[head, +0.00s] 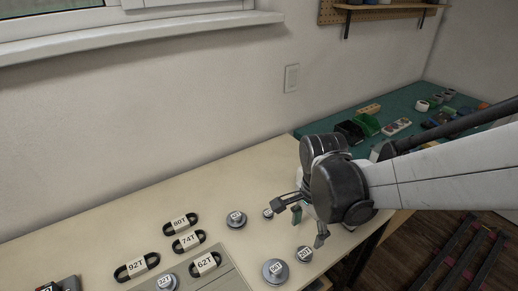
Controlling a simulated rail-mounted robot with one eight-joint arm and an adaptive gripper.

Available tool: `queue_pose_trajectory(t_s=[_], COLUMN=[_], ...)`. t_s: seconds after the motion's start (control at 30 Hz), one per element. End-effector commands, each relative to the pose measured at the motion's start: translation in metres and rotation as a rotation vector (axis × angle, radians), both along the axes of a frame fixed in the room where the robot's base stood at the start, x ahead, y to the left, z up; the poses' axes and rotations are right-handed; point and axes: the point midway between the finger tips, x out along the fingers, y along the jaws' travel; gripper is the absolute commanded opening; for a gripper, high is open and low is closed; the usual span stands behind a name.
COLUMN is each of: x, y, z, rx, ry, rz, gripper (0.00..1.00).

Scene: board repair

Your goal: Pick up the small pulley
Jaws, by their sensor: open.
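Several grey metal pulleys with white labels lie on the pale table. A small pulley (268,213) lies just left of my gripper. Another small pulley (304,253), whose label seems to read 20T, lies in front of my gripper. Larger pulleys are at the front (275,270), further back (236,218) and on the grey board at the lower left (167,282). I cannot tell which of the small ones the task names. My gripper (299,222) is open and empty, above the table near its right edge, its fingers spread between the two small pulleys.
Black toothed belts with labels, such as 80T (180,224) and 92T (137,266), lie left of the pulleys. A grey board (222,274) is at the front. A green table (380,110) with bins and parts stands at the back right. The table's back middle is clear.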

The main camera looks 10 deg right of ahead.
Motion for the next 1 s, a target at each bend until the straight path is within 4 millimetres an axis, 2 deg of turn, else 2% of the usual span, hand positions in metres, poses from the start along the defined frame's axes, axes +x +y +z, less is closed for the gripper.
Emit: queue_pose_trajectory(t_s=[0.03, 0.13, 0.47, 0.7, 0.83, 1.0], x=[0.001, 0.0, -0.002, -0.007, -0.008, -0.008], y=[0.0, 0.0, 0.0, -0.002, -0.002, -0.002], z=[-0.012, -0.026, -0.048, -0.081, -0.09, -0.092], rx=[0.0, 0.0, 0.0, 0.0, 0.0, 0.0], ry=[0.0, 0.0, -0.001, -0.001, -0.001, -0.001], rz=[0.0, 0.001, 0.001, 0.001, 0.001, 0.001], gripper=[0.55, 0.55, 0.55, 0.55, 0.55, 0.55])
